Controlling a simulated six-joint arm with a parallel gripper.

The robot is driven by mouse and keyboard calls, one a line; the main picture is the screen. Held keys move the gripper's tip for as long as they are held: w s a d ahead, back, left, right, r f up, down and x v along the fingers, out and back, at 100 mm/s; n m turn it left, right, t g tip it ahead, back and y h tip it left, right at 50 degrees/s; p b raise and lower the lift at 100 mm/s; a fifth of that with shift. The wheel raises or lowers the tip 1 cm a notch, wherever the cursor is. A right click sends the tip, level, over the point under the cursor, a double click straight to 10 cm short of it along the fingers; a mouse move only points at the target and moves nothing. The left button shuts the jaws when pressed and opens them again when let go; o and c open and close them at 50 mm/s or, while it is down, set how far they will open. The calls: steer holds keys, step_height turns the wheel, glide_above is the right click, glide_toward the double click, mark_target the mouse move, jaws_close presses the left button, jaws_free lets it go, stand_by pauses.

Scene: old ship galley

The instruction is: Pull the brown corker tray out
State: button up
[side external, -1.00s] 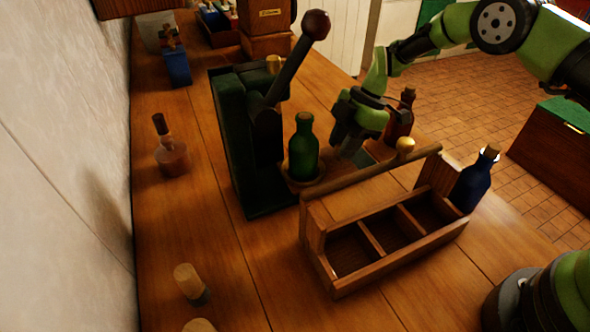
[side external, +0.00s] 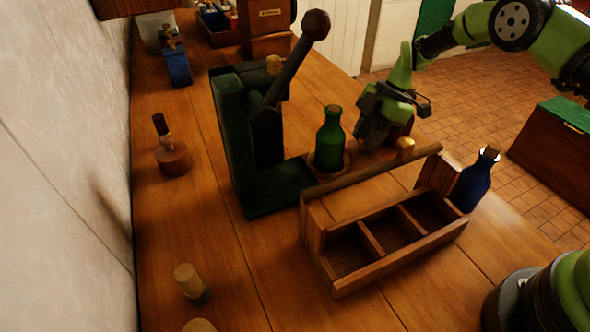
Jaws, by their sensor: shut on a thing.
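The brown corker tray (side external: 348,161) projects from the foot of the dark green corker (side external: 238,140), partly hidden behind the wooden carrier. A green bottle (side external: 329,142) stands upright on the tray, clear of the corker's column. My gripper (side external: 368,138) is low at the tray's outer end, right of the bottle. It is shut on the tray, though the fingertips' contact is hard to see. The corker's lever (side external: 290,62) slants up to a brown ball.
A wooden carrier (side external: 400,256) with empty compartments stands in front. A blue bottle (side external: 473,182) is at its right end. Corks (side external: 188,278) and a stamp-like item (side external: 172,158) stand at left.

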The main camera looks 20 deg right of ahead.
steer(key=shift+d, duration=0.15)
steer(key=o, duration=0.9)
steer(key=shift+r, duration=3.5)
steer(key=shift+r, duration=0.1)
steer(key=s+r+m+t+h, duration=0.1)
steer(key=s+r+m+t, duration=0.1)
steer(key=s+r+m, duration=0.5)
steer(key=s+r+m+t+h, duration=0.1)
steer(key=s+r+m, duration=0.2)
steer(key=r, duration=0.8)
steer(key=s+m+t, duration=0.1)
steer(key=s+m, duration=0.3)
steer(key=s, duration=0.2)
steer(key=s+r+m+t, duration=0.1)
steer(key=s+m, duration=0.3)
steer(key=s, duration=0.1)
steer(key=s+r+m+t, duration=0.1)
steer(key=s+m+t, duration=0.1)
steer(key=s+m, duration=0.2)
steer(key=shift+s+a+h, duration=0.2)
steer(key=shift+s+h, duration=0.1)
steer(key=shift+s, duration=1.05)
